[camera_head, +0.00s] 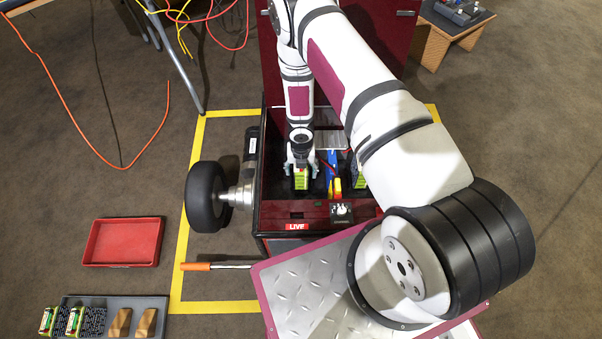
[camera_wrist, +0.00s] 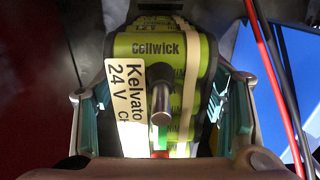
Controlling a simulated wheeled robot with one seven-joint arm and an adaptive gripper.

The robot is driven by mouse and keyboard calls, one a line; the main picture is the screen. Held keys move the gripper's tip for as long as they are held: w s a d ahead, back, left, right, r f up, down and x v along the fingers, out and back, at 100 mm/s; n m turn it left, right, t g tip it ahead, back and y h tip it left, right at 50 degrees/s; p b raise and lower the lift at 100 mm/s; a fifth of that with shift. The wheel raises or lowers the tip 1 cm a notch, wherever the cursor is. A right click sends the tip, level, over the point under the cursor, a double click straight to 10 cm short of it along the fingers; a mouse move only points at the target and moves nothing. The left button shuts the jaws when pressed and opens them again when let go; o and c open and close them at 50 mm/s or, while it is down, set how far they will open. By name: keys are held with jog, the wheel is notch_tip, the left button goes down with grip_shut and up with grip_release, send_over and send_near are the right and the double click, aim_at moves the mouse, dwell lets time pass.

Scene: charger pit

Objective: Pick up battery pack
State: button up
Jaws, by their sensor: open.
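The battery pack (camera_wrist: 165,55) is green, with the word Cellwick and a cream label reading Kelvato 24 V. In the head view the pack (camera_head: 300,181) sits upright in the dark open bay (camera_head: 272,190) of the cart, below my gripper (camera_head: 301,162). In the wrist view my gripper (camera_wrist: 165,118) is open, with one teal-padded finger on each side of the pack. I cannot tell whether the fingers touch it. A rounded metal pin (camera_wrist: 160,105) shows in front of the pack. The pack's lower end is hidden.
A second green pack (camera_head: 361,180) is partly hidden by my arm. Red and black cables (camera_wrist: 275,75) run close to the right finger. A red tray (camera_head: 123,241) lies empty on the floor. A grey tray (camera_head: 100,301) holds green-and-black packs and wooden blocks.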

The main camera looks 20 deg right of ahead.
grip_shut()
dwell(0.4)
